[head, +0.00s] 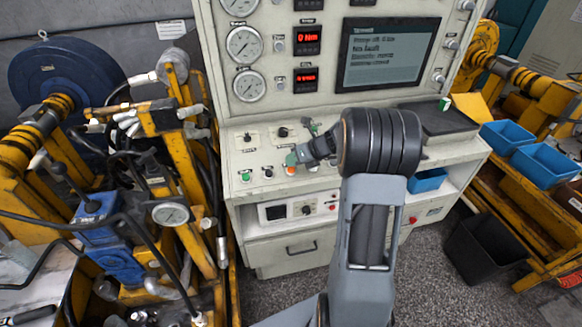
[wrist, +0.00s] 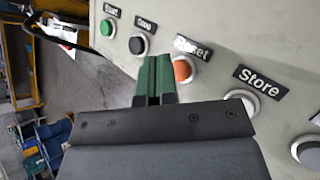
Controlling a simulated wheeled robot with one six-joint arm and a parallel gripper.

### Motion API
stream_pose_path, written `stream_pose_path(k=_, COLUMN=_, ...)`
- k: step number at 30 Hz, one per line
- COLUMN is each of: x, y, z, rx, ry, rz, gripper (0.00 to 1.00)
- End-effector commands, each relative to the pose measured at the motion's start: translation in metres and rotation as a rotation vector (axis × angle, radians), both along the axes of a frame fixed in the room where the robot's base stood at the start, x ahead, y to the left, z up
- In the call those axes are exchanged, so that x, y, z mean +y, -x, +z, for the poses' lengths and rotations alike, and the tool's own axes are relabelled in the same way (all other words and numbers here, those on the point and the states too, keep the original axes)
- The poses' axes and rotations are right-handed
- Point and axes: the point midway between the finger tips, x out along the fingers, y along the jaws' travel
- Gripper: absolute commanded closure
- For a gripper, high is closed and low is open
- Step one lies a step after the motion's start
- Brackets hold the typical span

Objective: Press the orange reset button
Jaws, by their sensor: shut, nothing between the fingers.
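The orange reset button (wrist: 183,70) sits on the sloped console panel under a label reading "Reset" in the wrist view. It also shows in the head view (head: 291,170), just below my fingertips. My gripper (wrist: 155,62) is shut and empty, its green fingers pressed together. In the wrist view the fingertips overlap the panel just left of the orange button. In the head view my gripper (head: 291,159) points down at the console from the right. I cannot tell whether the fingertips touch the button or the panel.
In the wrist view, a green button (wrist: 106,28) and a black button (wrist: 138,44) lie left of the orange one. A white button (wrist: 241,98) labelled "Store" lies to its right. A display screen (head: 388,53) and gauges (head: 244,44) stand behind the console.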

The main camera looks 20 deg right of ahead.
Motion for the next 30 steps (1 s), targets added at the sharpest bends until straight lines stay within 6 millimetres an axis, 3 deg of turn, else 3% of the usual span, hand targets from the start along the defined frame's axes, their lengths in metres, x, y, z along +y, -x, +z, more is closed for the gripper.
stream_pose_path(k=13, x=0.000, y=0.001, z=0.005, rx=0.000, ry=0.000, rz=0.000, gripper=1.00)
stream_pose_path(k=30, x=0.002, y=0.008, z=0.051, rx=0.000, ry=0.000, rz=0.000, gripper=1.00)
